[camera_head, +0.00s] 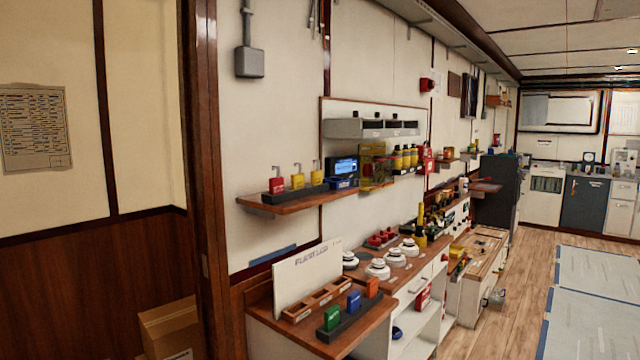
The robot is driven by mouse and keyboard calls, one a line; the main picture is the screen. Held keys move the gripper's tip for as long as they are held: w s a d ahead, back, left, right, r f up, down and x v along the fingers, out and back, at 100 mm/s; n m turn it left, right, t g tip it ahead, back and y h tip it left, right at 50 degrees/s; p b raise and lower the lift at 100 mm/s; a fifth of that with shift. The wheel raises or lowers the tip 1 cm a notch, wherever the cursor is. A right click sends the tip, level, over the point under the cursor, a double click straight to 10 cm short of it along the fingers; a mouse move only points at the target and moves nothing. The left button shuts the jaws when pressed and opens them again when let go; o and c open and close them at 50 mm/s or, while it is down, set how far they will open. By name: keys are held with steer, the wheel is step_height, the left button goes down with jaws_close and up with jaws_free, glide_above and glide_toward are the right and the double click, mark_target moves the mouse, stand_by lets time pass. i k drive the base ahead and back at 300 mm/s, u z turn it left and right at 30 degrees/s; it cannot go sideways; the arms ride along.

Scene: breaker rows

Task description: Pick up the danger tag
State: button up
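I cannot pick out a danger tag with certainty. A small red item (426,160) hangs by the wall beyond the yellow bottles, but it is too small to identify. Padlocks stand in a dark rack on the wall shelf (285,204): a red padlock (277,185) and two yellow ones (298,181). Green (332,318), blue (354,301) and orange (372,287) padlocks stand in another rack on the near counter. My gripper is not in view.
The wooden counter (390,303) along the wall holds several white round devices (378,269) and a wooden divided tray (318,299). A door post (205,180) stands close on the left, with a cardboard box (168,327) beside it.

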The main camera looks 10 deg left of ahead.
mark_target(276, 185)
steer(key=u, duration=0.55)
steer(key=i, duration=1.15)
steer(key=u, duration=0.75)
steer(key=k, duration=0.9)
steer(key=u, duration=0.15)
steer(key=i, duration=0.95)
steer(key=z, duration=0.05)
